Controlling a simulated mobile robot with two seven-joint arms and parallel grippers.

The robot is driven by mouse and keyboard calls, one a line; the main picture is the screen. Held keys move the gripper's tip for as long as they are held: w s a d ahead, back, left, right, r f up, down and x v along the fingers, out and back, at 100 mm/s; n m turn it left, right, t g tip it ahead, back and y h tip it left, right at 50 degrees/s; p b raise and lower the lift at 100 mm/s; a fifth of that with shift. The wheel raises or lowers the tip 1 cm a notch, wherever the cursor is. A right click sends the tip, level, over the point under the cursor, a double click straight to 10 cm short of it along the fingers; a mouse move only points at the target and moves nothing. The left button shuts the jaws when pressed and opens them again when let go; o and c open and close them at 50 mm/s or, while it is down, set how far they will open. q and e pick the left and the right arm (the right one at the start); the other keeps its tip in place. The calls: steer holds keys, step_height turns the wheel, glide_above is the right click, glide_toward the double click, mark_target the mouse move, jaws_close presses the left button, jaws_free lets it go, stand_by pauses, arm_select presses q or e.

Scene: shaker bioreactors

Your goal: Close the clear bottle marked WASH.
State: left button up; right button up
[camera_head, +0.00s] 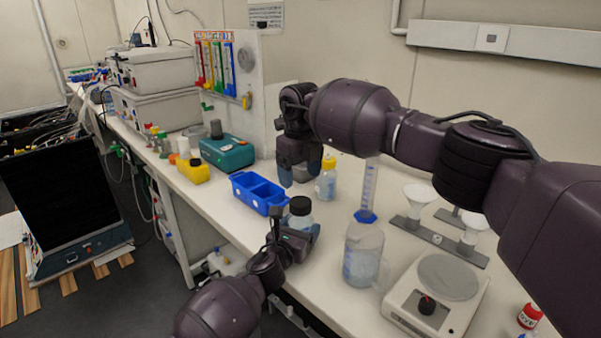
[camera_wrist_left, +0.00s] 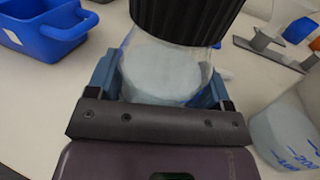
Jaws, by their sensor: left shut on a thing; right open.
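A clear bottle (camera_head: 300,221) with a black lid (camera_head: 300,205) is held at the bench's front edge by my left gripper (camera_head: 296,234). In the left wrist view the fingers grip both sides of the bottle (camera_wrist_left: 160,75), and the ridged black lid (camera_wrist_left: 187,15) sits on its top. I cannot tell how tight the lid is, and no WASH mark is readable. My right gripper (camera_head: 300,174) is open, pointing down behind the bottle and above the bench. Another clear bottle with a yellow lid (camera_head: 328,163) stands just right of it.
A blue two-part bin (camera_head: 262,208) lies left of the held bottle; it also shows in the left wrist view (camera_wrist_left: 62,48). A clear jug (camera_head: 362,262), a blue-footed cylinder (camera_head: 367,190), a balance (camera_head: 420,318) and a funnel stand (camera_head: 462,254) are to the right.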

mark_target(301, 201)
steer(key=n, duration=0.5)
steer(key=shift+n, duration=0.3)
steer(key=shift+f, duration=4)
steer(key=shift+s, duration=0.1)
steer(key=c, duration=0.9)
steer(key=o, duration=1.1)
steer(key=shift+r, duration=0.1)
